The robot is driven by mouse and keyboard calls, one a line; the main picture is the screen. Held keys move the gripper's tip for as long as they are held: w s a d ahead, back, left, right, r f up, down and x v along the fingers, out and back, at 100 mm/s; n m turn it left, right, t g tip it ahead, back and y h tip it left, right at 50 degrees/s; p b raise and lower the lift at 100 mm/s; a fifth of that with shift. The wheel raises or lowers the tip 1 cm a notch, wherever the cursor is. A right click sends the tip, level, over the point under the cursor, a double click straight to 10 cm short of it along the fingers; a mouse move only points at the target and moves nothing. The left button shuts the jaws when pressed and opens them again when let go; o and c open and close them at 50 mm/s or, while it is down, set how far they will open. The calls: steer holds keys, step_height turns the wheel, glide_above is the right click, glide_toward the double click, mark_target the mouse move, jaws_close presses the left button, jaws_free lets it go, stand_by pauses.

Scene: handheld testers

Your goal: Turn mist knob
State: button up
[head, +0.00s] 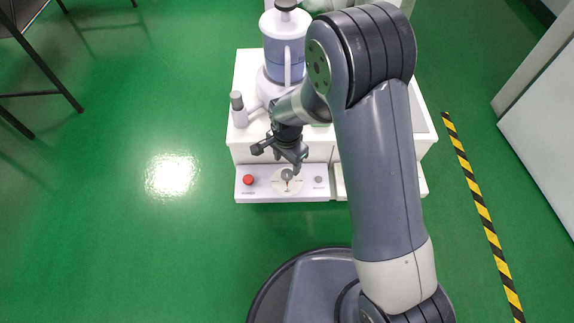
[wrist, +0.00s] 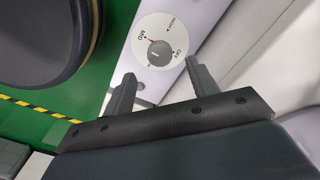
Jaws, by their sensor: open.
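The mist knob (head: 287,174) is a small grey round knob on a white round dial, on the low front panel of a white machine. In the wrist view the knob (wrist: 160,53) shows in the middle of the dial (wrist: 177,27), with printed labels including MID and OFF around it and a short red mark near MID. My gripper (head: 278,159) is just above and behind the knob in the head view. In the wrist view its two fingers (wrist: 164,87) are spread with nothing between them, and the knob appears beyond the tips, apart from them.
A red button (head: 248,180) is left of the dial and a small grey button (head: 318,180) is right of it. A container with a bluish body (head: 285,52) and a small bottle (head: 238,108) stand on the machine. Green floor (head: 110,240) is open at the left.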

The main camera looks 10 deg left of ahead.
mark_target(287, 173)
step_height(287, 173, up, 5)
steer(key=shift+r+p, duration=0.2)
steer(key=shift+p, duration=0.3)
steer(key=shift+f, duration=0.1)
step_height(287, 173, down, 11)
steer(key=b, duration=0.3)
steer(key=shift+r+n, duration=0.2)
steer(key=shift+n, duration=0.1)
